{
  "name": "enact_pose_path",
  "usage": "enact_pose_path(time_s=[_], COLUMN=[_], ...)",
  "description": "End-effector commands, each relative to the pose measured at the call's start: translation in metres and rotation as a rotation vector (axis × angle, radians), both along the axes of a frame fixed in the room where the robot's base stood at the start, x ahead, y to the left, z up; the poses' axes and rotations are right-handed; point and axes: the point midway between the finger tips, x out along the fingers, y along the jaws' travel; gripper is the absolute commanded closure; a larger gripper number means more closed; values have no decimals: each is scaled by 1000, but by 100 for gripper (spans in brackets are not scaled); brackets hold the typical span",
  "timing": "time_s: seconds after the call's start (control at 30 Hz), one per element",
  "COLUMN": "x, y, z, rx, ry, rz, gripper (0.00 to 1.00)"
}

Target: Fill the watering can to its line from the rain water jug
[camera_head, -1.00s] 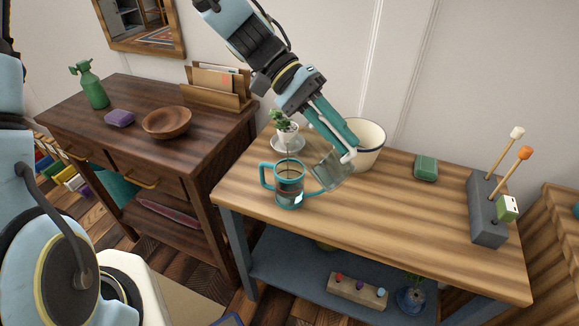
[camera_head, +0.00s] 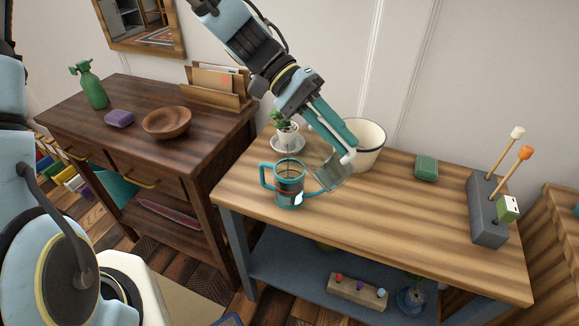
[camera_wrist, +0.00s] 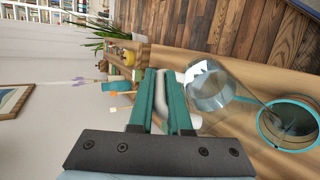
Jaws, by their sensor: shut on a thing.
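The watering can (camera_head: 289,197) stands upright at the left end of the plank table, see-through with teal rims and a teal handle. A reddish line crosses its side, and dark liquid shows inside. My gripper (camera_head: 346,152) is shut on the clear jug (camera_head: 329,175), just right of the can. The jug is tilted toward the can, its mouth apart from the can's rim. In the wrist view the jug (camera_wrist: 211,88) sits beyond my teal fingers (camera_wrist: 166,80). A thin stream runs from it into the can (camera_wrist: 263,130). The exact level against the line is hard to read.
A potted plant (camera_head: 286,131) on a saucer stands behind the can. A cream bowl (camera_head: 368,158) stands behind my gripper. A green block (camera_head: 426,168) and a grey holder (camera_head: 487,222) with sticks are to the right. The table's (camera_head: 400,225) middle front is clear.

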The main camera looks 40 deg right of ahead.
Motion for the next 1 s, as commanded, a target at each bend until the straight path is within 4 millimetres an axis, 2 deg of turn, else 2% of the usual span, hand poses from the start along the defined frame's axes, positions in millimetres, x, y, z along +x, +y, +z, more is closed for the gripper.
enact_pose_path(time_s=[1.0], x=[1], y=[0], z=[-2], rx=[-9], ry=[27], rz=[0], gripper=[100])
